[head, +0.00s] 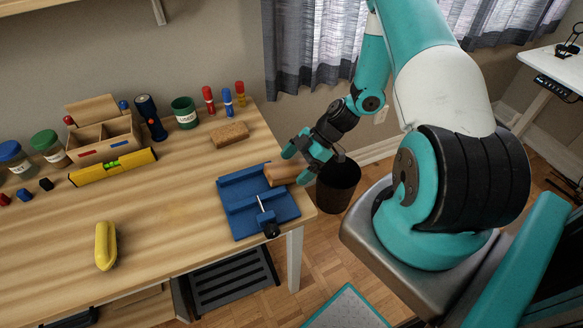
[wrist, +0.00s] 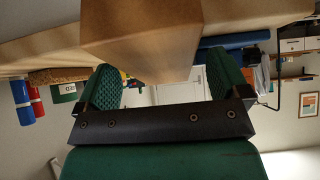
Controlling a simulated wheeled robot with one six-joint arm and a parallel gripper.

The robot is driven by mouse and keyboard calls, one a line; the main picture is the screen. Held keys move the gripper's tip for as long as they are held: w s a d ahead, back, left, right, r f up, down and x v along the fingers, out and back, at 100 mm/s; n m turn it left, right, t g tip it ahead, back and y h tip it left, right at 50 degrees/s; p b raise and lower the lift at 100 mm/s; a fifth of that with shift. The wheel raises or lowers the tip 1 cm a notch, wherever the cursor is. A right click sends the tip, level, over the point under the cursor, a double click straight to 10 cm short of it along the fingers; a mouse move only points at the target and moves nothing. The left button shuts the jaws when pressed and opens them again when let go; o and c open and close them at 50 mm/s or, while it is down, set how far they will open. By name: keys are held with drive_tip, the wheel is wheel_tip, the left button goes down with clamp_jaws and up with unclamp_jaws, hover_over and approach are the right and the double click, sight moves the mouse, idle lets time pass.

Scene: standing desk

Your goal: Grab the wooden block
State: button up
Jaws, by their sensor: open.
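The wooden block (head: 281,174) is a brown piece at the right edge of the blue vise (head: 238,197), near the right end of the desk. In the wrist view the block (wrist: 150,38) looms large, its near end reaching in between the two green fingers. My gripper (head: 301,163) is at the right end of the block, beside the vise. In the wrist view my gripper (wrist: 163,85) is open around the block's end, with a gap visible by the right finger. Whether the left finger touches the block I cannot tell.
A cork-like brick (head: 230,134), a flashlight (head: 151,117), a green jar (head: 185,112) and a yellow level (head: 113,167) lie or stand farther back. A yellow object (head: 105,245) lies at front left. A black bin (head: 338,184) stands beyond the desk's right edge. The desk's middle is clear.

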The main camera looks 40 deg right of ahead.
drive_tip(key=shift+w+a+f, duration=0.1)
drive_tip(key=shift+a+f, duration=0.3)
drive_tip(key=shift+f, duration=0.05)
drive_tip(key=c, duration=1)
drive_tip(key=shift+c, duration=0.3)
drive_tip(key=shift+r, duration=0.15)
